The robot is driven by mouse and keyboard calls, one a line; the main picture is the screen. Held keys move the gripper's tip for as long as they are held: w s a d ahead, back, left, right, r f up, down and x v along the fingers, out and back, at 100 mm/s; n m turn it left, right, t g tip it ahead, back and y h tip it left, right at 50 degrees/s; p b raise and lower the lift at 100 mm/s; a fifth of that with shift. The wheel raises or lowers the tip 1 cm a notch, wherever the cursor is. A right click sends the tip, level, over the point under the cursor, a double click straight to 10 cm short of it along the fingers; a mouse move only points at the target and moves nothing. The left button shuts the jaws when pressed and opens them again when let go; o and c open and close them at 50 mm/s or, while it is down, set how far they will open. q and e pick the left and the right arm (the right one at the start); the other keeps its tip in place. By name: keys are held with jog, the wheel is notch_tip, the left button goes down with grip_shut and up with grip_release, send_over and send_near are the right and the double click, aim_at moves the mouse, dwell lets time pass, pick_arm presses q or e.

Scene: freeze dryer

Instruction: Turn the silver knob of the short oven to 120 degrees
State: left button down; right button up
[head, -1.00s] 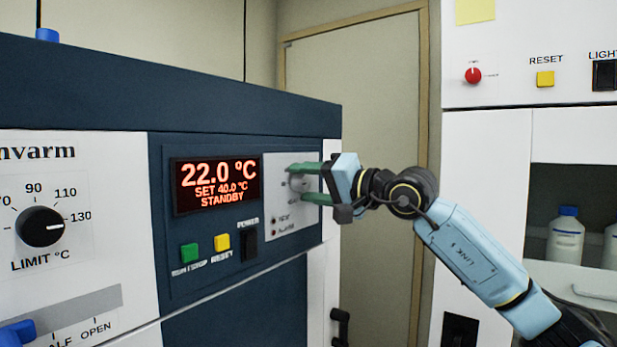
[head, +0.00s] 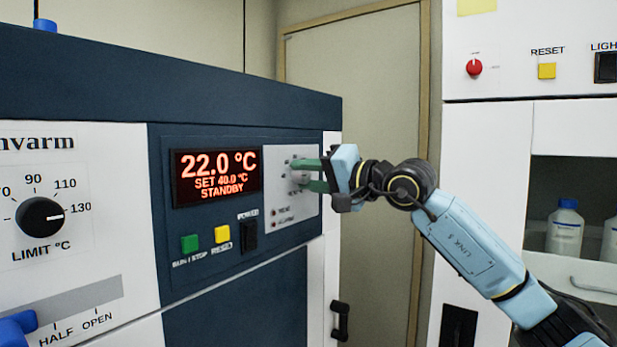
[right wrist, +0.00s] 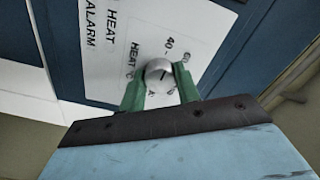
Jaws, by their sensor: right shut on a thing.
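The short oven (head: 240,120) has a dark blue front with a white side panel. Its silver knob (right wrist: 159,72) shows in the right wrist view, with a dark pointer line on its face, beside a printed 40 and the word HEAT. In the head view the knob is mostly hidden by my right gripper (head: 312,175). The green fingers of my right gripper (right wrist: 160,90) are shut on the knob, one on each side. The display (head: 216,177) reads 22.0 °C, SET 40.0 °C, STANDBY. My left gripper is not in view.
Green (head: 189,244) and yellow (head: 221,234) buttons and a black power switch (head: 248,235) sit below the display. A black limit dial (head: 40,217) is at the left. A white cabinet (head: 485,150) with bottles stands at the right.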

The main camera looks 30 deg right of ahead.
jog(key=m+b, duration=0.1)
jog(key=m, duration=0.2)
jog(key=shift+m, duration=0.3)
jog(key=m+b, duration=0.1)
jog(key=m, duration=0.3)
jog(key=shift+m, duration=0.3)
jog(key=m+b, duration=0.1)
jog(key=m, duration=0.3)
jog(key=shift+m, duration=0.3)
jog(key=m, duration=0.4)
jog(key=shift+b, duration=0.4)
jog(key=m, duration=0.9)
jog(key=shift+m+b, duration=0.3)
jog(key=shift+b, duration=0.05)
jog(key=m, duration=0.8)
jog(key=shift+m, duration=0.6)
